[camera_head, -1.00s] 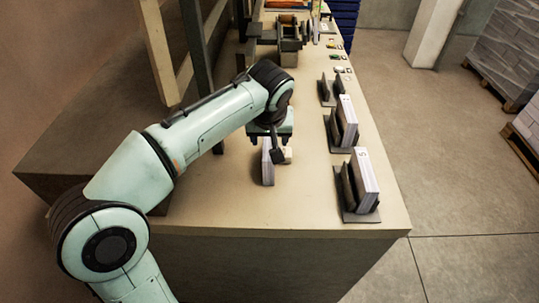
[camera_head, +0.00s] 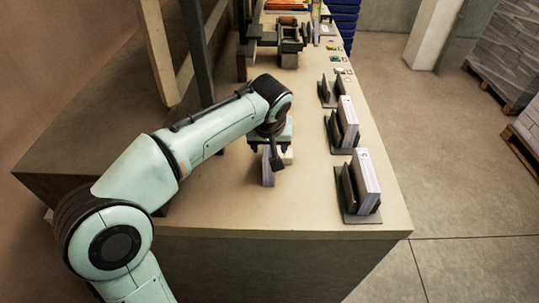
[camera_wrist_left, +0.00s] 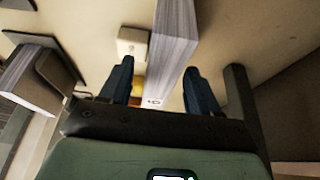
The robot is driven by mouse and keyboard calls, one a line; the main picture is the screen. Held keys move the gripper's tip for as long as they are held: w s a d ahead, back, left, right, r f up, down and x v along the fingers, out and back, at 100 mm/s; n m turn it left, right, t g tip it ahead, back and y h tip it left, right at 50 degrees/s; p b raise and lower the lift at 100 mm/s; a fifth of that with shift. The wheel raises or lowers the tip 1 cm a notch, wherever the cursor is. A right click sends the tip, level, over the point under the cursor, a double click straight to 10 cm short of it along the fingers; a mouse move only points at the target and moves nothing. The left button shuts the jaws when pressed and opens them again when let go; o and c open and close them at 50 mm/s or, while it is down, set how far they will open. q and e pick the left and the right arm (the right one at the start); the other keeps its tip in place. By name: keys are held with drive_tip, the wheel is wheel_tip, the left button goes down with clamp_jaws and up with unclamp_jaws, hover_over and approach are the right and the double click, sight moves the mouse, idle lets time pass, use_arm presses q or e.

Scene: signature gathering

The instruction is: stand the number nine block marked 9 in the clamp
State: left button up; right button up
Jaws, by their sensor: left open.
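The number nine block (camera_head: 268,179) is a grey-white stack of sheets standing upright on the table, partly hidden under my left gripper. In the left wrist view it (camera_wrist_left: 172,45) passes between the fingers, with a small mark on its near end that looks like a 9. My left gripper (camera_head: 268,155) is open, with its fingers (camera_wrist_left: 158,88) on either side of the block and gaps showing. An empty dark clamp (camera_head: 325,92) stands farthest back in a row of three. My right gripper is not in view.
The nearest clamp (camera_head: 346,205) holds a block marked 5 (camera_head: 368,183); the middle clamp (camera_head: 334,134) holds another block (camera_head: 348,123). A small cream piece (camera_head: 288,157) lies beside the nine block. The table (camera_head: 240,210) is clear in front.

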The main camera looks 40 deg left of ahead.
use_arm(q)
drive_tip(key=shift+c, duration=0.3)
clamp_jaws()
